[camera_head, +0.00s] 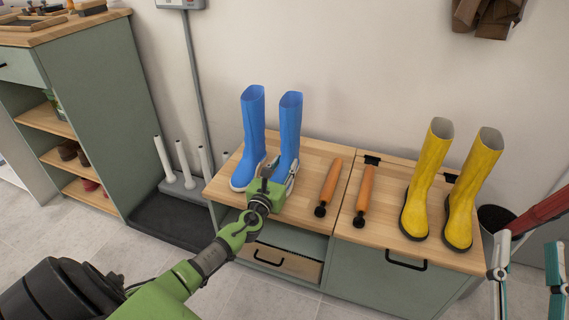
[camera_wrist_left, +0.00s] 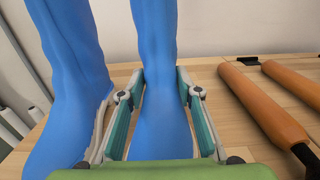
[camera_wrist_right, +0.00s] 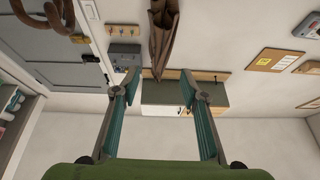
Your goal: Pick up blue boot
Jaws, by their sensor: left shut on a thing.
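Two blue boots stand upright side by side on the left part of the wooden bench top (camera_head: 313,154): the left blue boot (camera_head: 252,125) and the right blue boot (camera_head: 290,122). My left gripper (camera_head: 280,172) is at the lower part of the right blue boot and hides its foot in the head view. In the left wrist view, its fingers (camera_wrist_left: 158,92) are shut on the right blue boot (camera_wrist_left: 165,125), one on each side. The left blue boot (camera_wrist_left: 70,80) is close beside the left finger. My right gripper (camera_head: 526,268) is open and empty at the right edge of the head view.
Two orange-handled tools (camera_head: 330,182) (camera_head: 365,190) lie right of the blue boots. Yellow boots (camera_head: 428,172) (camera_head: 474,180) stand further right. A wall rises behind the bench. A rack with white pegs (camera_head: 180,165) and a green shelf unit (camera_head: 103,100) stand to the left.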

